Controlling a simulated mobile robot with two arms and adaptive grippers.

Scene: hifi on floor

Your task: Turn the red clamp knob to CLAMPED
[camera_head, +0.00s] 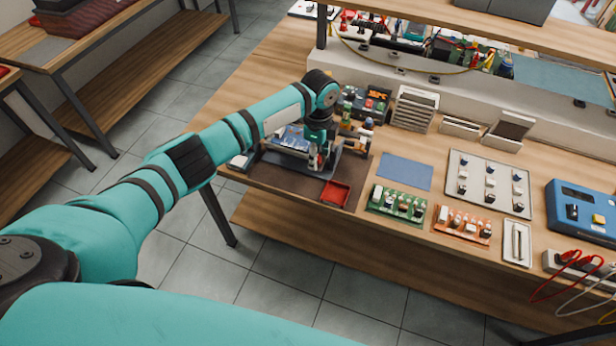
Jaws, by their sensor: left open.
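My left gripper (317,166) points down over the left end of the workbench, above a dark mat (285,178) and beside a fixture with a blue board (292,138). Its jaws are open and look empty. The red clamp knob cannot be made out; the gripper and wrist cover part of the fixture, and the details are small. No CLAMPED marking is readable. My right gripper is not in view.
A small red tray (335,193) lies at the bench's front edge, just in front of the gripper. To the right are a blue mat (405,172), a green board (397,203), an orange board (462,224), a switch panel (489,183) and a blue instrument (583,212). A shelf overhangs the back.

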